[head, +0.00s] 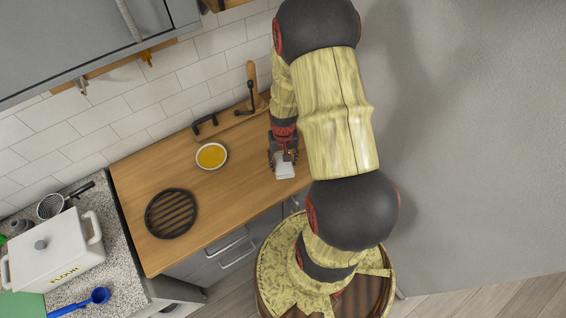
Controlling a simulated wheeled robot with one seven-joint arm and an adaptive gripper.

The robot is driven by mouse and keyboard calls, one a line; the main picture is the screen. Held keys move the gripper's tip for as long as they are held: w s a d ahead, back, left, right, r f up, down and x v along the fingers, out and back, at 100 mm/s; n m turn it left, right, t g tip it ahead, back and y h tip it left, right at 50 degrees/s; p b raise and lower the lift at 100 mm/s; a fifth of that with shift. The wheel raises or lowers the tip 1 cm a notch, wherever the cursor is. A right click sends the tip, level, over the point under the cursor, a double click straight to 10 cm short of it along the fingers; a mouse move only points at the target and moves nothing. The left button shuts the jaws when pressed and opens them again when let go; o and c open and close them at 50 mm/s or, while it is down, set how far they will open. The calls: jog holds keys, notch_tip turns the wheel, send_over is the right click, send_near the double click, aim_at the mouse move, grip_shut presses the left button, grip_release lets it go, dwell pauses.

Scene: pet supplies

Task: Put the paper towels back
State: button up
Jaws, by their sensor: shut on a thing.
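My gripper (284,162) is over the right end of the wooden counter, close to the wall corner. It is shut on a small white object (285,171), which looks like the paper towels. Only the white lower part of the object shows below the fingers; the rest is hidden by the gripper. I cannot tell whether it touches the counter or is held above it.
The wooden counter (245,190) holds a bowl of yellow contents (211,156) and a round black grate (171,213). A wooden holder with a dark handle (252,88) stands against the tiled wall. A white flour box (55,250) and blue scoop (100,296) are lower left.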

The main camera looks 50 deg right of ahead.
aim_at(283, 164)
jog(key=f, duration=0.1)
jog(key=w+d+f, duration=0.1)
jog(key=f, duration=0.1)
jog(key=shift+w+d, duration=0.4)
notch_tip(283, 164, down, 3)
jog(key=shift+w+f, duration=0.1)
jog(key=shift+f, duration=0.05)
jog(key=o, duration=1)
